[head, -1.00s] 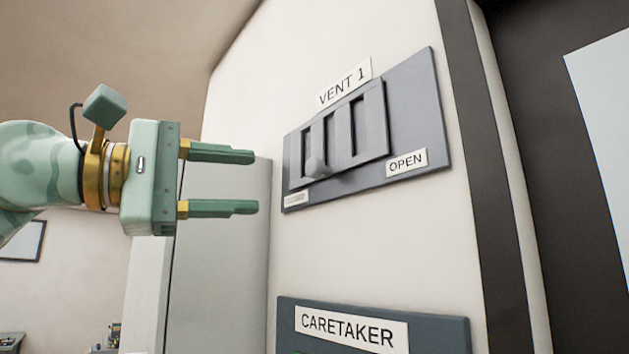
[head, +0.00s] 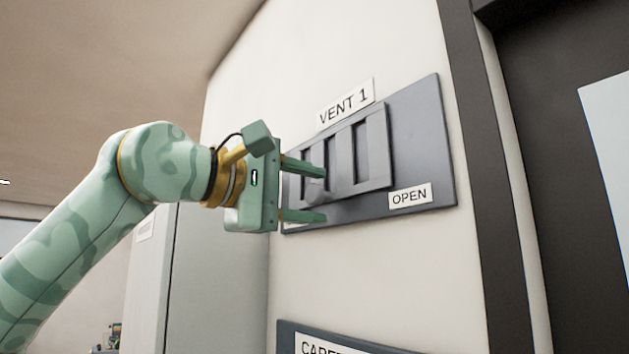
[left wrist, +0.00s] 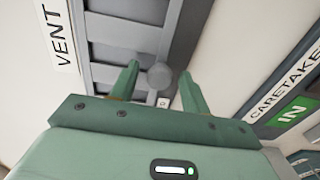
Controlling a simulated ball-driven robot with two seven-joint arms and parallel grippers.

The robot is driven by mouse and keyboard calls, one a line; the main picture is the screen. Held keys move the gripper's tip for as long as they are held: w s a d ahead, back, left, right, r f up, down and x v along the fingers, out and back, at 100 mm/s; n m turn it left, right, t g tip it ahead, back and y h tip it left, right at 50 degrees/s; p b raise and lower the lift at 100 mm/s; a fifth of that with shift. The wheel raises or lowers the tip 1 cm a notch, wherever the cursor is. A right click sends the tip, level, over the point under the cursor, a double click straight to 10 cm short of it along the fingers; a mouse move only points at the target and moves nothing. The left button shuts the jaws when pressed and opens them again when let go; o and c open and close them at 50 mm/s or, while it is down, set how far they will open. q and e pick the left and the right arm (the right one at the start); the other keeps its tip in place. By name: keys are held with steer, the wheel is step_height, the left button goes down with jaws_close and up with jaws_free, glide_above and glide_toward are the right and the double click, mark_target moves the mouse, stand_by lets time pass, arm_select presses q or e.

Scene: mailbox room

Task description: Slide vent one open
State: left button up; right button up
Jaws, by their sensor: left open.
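Vent one is a grey slotted slide panel (head: 374,150) on a darker grey backing plate (head: 420,130), under a "VENT 1" label (head: 345,102). The slotted panel sits toward the left of the plate, and an "OPEN" label (head: 410,196) is at the plate's lower right. A rounded grey knob (head: 315,183) is on the panel's lower left. My left gripper (head: 324,194) is open in front of the knob, with a finger above and below it. In the left wrist view the knob (left wrist: 160,76) shows between the fingertips (left wrist: 159,72). Contact cannot be told. My right gripper is not in view.
A "CARETAKER" sign (head: 330,345) is on the wall below the vent; it also shows in the left wrist view (left wrist: 285,85). A dark door frame (head: 475,180) stands to the right. A pale cabinet (head: 215,270) stands behind my left arm.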

mark_target(346, 194)
arm_select(q)
steer(key=shift+w+d, duration=0.35)
steer(key=shift+d, duration=0.15)
jaws_close()
steer(key=shift+s+d+f+b, duration=0.15)
steer(key=shift+s+d+b, duration=0.5)
steer(key=shift+s, duration=0.45)
steer(key=shift+s+d, duration=0.3)
steer(key=shift+d, duration=0.05)
steer(key=shift+w, duration=0.1)
